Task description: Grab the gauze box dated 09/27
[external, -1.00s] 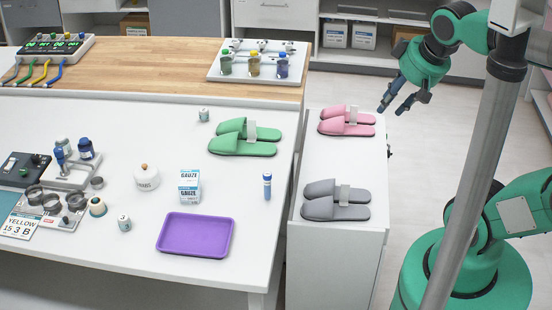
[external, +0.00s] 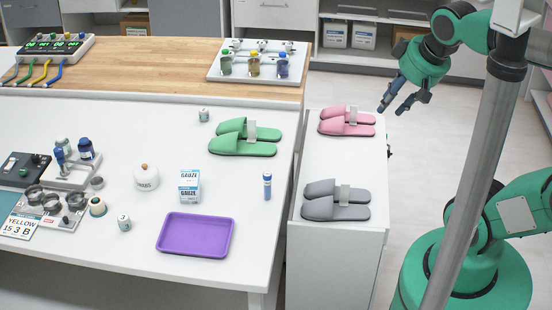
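Gauze boxes (external: 189,185) stand on the white table, white with blue print reading GAUZE. They look like two boxes close together or stacked, just behind the purple tray; any date on them is too small to read. My gripper (external: 396,110) is open and empty. It hangs in the air at the upper right, beyond the right side of the low cabinet with slippers and well away from the gauze boxes.
A purple tray (external: 195,235) lies in front of the boxes. Green slippers (external: 243,138) lie behind. Pink slippers (external: 347,121) and grey slippers (external: 336,201) lie on the cabinet (external: 312,238).

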